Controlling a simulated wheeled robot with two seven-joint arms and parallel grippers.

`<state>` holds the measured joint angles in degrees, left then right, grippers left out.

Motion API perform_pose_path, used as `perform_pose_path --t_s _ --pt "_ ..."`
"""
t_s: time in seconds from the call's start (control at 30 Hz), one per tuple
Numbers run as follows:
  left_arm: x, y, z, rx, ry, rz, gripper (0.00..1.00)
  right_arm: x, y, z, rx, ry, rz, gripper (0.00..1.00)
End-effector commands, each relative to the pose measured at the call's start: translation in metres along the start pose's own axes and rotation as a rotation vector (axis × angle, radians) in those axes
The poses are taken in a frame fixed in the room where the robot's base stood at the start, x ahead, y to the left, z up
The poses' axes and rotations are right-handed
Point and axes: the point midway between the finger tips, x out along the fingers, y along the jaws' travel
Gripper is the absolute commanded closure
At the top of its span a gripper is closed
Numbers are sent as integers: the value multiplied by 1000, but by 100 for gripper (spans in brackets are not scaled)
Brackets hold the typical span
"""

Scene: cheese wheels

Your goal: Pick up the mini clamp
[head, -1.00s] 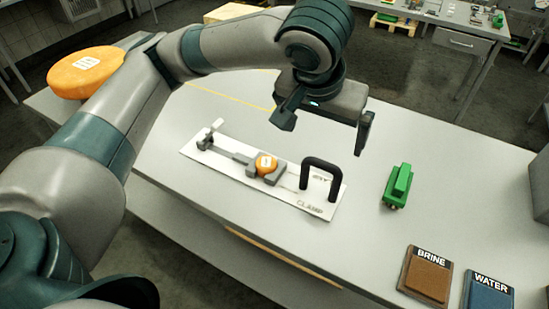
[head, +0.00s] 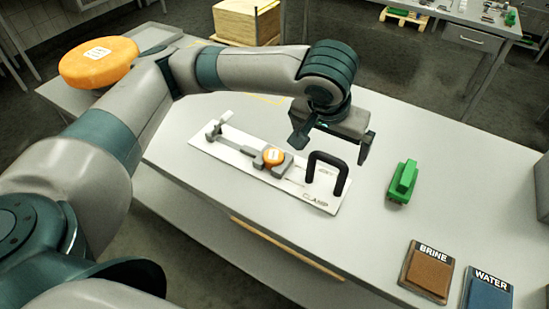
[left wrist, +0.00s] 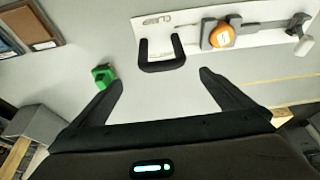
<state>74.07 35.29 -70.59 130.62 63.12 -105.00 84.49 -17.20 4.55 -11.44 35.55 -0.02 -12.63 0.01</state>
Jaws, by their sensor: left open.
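The mini clamp (head: 272,157) lies on a white board (head: 318,203) marked "CLAMP" on the grey table. It has grey jaws around a small orange cheese wheel (head: 274,156) and a black U-shaped handle (head: 327,158) at its right end. My left gripper (head: 332,149) is open and empty, above and a little behind the handle. In the left wrist view, the handle (left wrist: 162,66) shows beyond and between the open fingertips of the left gripper (left wrist: 161,79). I cannot tell the exact height gap. My right gripper is not in view.
A green block-like object (head: 402,182) stands right of the board. Brown "BRINE" (head: 427,272) and blue "WATER" (head: 487,292) pads lie at the front right. A large orange cheese wheel (head: 98,62) sits at the far left. The table between board and green object is clear.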

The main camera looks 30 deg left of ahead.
Motion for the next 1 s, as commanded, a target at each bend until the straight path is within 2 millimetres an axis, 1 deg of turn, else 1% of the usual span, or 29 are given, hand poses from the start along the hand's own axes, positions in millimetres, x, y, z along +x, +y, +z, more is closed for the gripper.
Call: perform_pose_path --t_s 0.1,0.2,0.3,0.43,0.77,0.87,1.0 --pt "20 -1 0 -2 -4 -3 0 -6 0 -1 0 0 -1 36" --pt "34 -1 0 -2 -3 -3 0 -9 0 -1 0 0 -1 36" --pt "43 -1 0 -1 -2 -1 0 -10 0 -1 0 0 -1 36" --pt "48 -1 0 -1 0 -1 0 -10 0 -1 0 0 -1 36" --pt "49 -1 0 -1 0 -1 0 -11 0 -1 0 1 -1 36" --pt "54 -2 0 -2 -2 -2 0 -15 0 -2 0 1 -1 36" --pt "68 -4 2 -2 -4 -2 0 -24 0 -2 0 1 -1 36"
